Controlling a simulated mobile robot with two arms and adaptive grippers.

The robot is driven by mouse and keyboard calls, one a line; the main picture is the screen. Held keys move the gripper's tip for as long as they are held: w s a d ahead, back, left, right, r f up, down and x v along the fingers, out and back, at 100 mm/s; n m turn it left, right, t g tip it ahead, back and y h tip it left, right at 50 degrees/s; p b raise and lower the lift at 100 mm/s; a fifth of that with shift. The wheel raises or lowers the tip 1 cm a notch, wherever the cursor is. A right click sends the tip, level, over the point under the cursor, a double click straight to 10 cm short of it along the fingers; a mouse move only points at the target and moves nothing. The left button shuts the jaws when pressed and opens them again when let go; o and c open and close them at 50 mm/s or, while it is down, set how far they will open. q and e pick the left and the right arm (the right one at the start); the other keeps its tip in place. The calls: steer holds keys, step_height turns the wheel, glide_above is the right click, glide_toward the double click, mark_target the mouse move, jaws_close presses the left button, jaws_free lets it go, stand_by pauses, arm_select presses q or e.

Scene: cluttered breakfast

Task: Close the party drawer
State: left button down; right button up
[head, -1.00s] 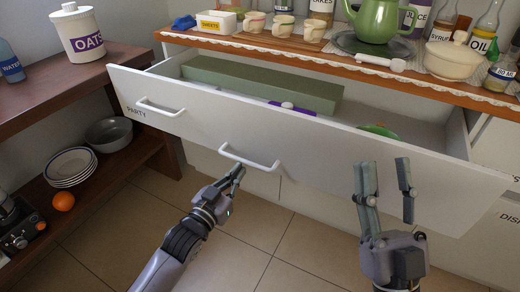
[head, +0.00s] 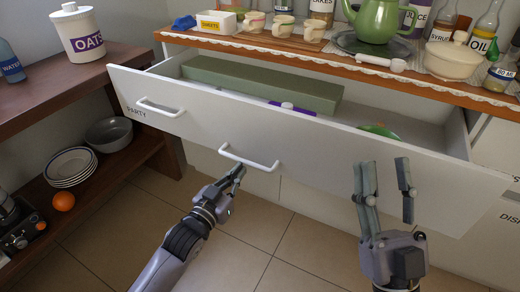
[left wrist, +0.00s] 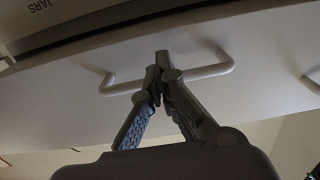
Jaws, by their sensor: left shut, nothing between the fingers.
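The party drawer (head: 300,145) is a wide white drawer pulled open below the counter, with a PARTY label at its left end. It has two white bar handles, a left one (head: 160,107) and a middle one (head: 249,158). My left gripper (head: 238,170) is shut and empty, its fingertips at the middle handle; in the left wrist view the tips (left wrist: 163,58) overlap the bar (left wrist: 205,72), but I cannot tell whether they touch. My right gripper (head: 385,178) is open and empty in front of the drawer's right part.
Inside the drawer lie a long green box (head: 262,84), a purple-and-white item (head: 290,107) and a green item (head: 379,131). The counter above (head: 300,44) is crowded with a green teapot (head: 376,20), cups and bottles. A brown shelf (head: 70,85) stands at the left.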

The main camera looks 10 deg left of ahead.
arm_select(q)
steer(key=shift+w, duration=0.25)
steer(key=shift+w+d, duration=0.3)
steer(key=shift+w, duration=0.15)
arm_select(e)
steer(key=shift+w+f, duration=0.25)
steer(key=shift+f, duration=0.1)
arm_select(q)
steer(key=shift+w, duration=0.15)
